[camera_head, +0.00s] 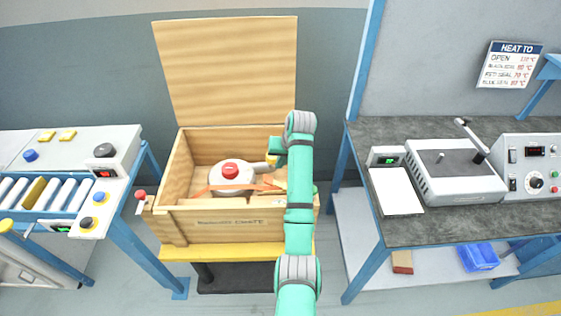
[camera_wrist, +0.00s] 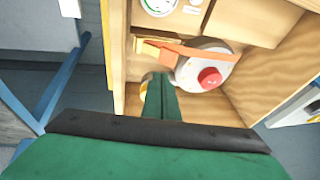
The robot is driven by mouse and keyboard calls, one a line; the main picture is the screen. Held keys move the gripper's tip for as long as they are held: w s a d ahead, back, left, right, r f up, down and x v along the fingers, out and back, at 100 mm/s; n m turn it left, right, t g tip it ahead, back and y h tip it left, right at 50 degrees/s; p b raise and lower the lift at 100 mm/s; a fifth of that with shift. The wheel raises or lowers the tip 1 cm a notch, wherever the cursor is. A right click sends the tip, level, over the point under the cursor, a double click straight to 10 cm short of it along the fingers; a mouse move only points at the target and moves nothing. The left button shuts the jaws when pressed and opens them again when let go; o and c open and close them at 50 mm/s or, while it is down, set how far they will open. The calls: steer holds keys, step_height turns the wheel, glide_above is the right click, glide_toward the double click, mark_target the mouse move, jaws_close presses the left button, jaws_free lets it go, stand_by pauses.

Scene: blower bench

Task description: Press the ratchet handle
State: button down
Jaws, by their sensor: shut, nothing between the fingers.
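The open wooden crate (camera_head: 222,232) holds a round white blower (camera_head: 218,180) with a red cap (camera_head: 230,169). An orange strap (camera_head: 207,189) runs across the blower; it also shows in the wrist view (camera_wrist: 203,55). At the strap's end in the wrist view is a yellow-orange piece (camera_wrist: 155,48), which looks like the ratchet with its handle. My gripper (camera_wrist: 160,82) is shut and empty, over the crate beside the blower. In the wrist view its fingertips appear just short of the yellow-orange piece; I cannot tell whether they touch. My arm partly hides the crate's right side in the head view.
The crate's lid (camera_head: 228,70) stands open at the back. A red-knobbed lever (camera_head: 141,196) is at the crate's left. A roller bench (camera_head: 118,138) stands left; a dark-topped bench (camera_head: 400,228) with a grey machine (camera_head: 455,185) stands right. Crate walls surround my gripper.

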glide_above(269, 179)
steer(key=s+d, duration=0.1)
steer(key=d, duration=0.1)
steer(key=f, duration=0.7)
steer(key=shift+s+a+f, duration=0.15)
steer(key=shift+a+f, duration=0.05)
steer(key=shift+f, duration=0.2)
steer(key=shift+a+f, duration=0.4)
steer(key=shift+f, duration=0.15)
